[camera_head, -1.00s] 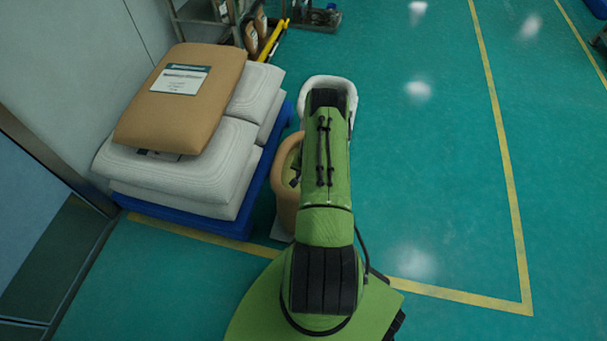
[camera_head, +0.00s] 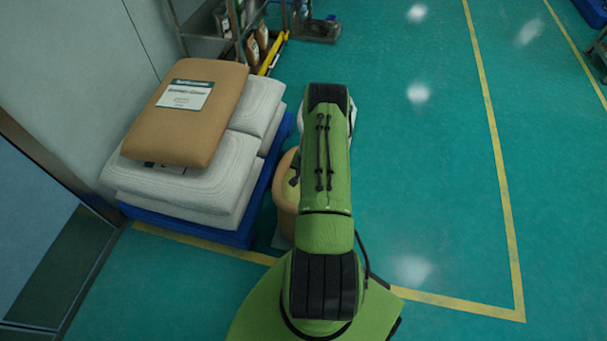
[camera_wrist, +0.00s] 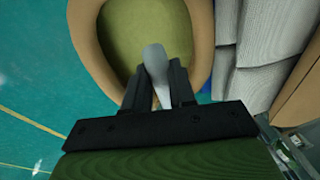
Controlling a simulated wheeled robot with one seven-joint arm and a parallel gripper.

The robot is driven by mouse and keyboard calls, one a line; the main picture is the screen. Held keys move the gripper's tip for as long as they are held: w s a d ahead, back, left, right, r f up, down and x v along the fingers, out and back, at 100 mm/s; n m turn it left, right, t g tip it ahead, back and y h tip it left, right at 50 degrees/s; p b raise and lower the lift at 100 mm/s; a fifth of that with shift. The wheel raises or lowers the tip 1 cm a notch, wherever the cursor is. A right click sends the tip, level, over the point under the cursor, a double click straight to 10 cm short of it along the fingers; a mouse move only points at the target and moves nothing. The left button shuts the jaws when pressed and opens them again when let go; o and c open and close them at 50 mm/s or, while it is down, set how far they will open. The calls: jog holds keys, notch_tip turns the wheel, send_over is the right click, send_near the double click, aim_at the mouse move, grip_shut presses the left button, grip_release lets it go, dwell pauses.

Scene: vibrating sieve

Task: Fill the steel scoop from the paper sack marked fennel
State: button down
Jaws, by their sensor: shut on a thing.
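An open tan paper sack (camera_head: 284,212) stands on the floor, partly hidden behind my arm in the head view. In the wrist view the sack's rim (camera_wrist: 84,40) surrounds yellow-green contents (camera_wrist: 125,30). No fennel marking can be read on it. My gripper (camera_wrist: 159,76) is shut on the grey steel scoop (camera_wrist: 155,58), which overlaps the sack's mouth in the wrist view. Whether the scoop touches the contents or holds any cannot be told. My gripper and the scoop are hidden under my arm in the head view.
Left of the open sack, a blue pallet (camera_head: 183,226) bears white sacks (camera_head: 180,187) and a labelled brown sack (camera_head: 182,128). A white object (camera_head: 352,118) is mostly hidden behind my arm. A shelf (camera_head: 215,28) stands at the back. The floor (camera_head: 430,170) to the right is clear.

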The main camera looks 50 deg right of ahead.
jog(key=shift+w+d+p+v, duration=0.1)
jog(key=shift+w+p+v, duration=0.1)
jog(key=shift+p+v, duration=0.5)
jog(key=shift+w+d+p+v, duration=0.1)
jog(key=shift+w+p+v, duration=0.2)
jog(key=shift+v, duration=0.8)
jog(key=shift+w+d+p+v, duration=0.1)
jog(key=shift+p+v, duration=0.45)
jog(key=shift+v, duration=0.35)
jog(key=shift+r, duration=0.15)
jog(key=shift+a, duration=0.1)
